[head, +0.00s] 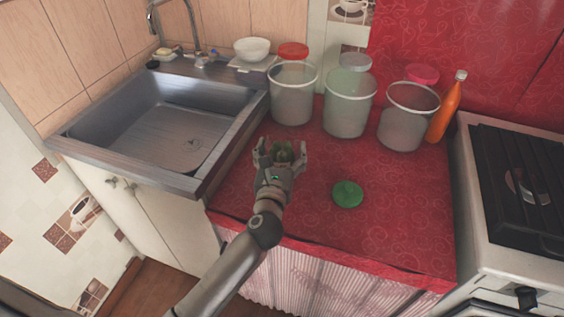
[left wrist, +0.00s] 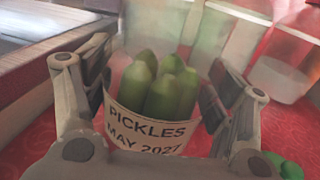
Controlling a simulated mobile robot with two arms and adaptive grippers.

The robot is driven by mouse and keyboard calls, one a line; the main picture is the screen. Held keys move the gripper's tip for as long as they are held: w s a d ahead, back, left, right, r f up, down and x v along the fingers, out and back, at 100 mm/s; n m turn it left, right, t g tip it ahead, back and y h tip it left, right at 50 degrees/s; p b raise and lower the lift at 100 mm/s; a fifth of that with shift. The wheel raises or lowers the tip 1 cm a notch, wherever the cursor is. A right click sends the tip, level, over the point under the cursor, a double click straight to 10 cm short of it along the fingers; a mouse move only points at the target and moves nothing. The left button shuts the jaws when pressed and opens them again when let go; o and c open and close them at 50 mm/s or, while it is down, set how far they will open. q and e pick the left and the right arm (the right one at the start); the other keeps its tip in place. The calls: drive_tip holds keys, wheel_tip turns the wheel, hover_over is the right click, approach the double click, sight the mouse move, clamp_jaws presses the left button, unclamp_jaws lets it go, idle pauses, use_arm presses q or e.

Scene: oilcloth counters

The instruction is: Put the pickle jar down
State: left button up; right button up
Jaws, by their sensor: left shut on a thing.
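The pickle jar (left wrist: 150,118) is a clear jar with green pickles and a label reading "PICKLES MAY 2027". It shows best in the left wrist view, upright between the fingers of my left gripper (left wrist: 155,105). In the head view my left gripper (head: 282,152) is shut on the jar, over the red counter cloth near the sink. The gripper hides most of the jar there, and I cannot tell whether its base touches the cloth. My right gripper is in neither view.
Three large clear containers (head: 348,108) and an orange bottle (head: 447,108) stand behind. The steel sink (head: 160,130) is left, the stove (head: 520,190) right. The front right cloth is clear.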

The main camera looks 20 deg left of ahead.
use_arm(q)
drive_tip(key=shift+w+f+b, duration=0.1)
drive_tip(key=shift+f+b, duration=0.45)
drive_tip(key=shift+f, duration=1)
drive_tip(key=shift+d+f, duration=0.1)
drive_tip(key=o, duration=1.2)
drive_tip(key=shift+f, duration=0.2)
drive_tip(key=o, duration=0.4)
drive_tip(key=shift+o, duration=0.2)
drive_tip(key=shift+r, duration=0.1)
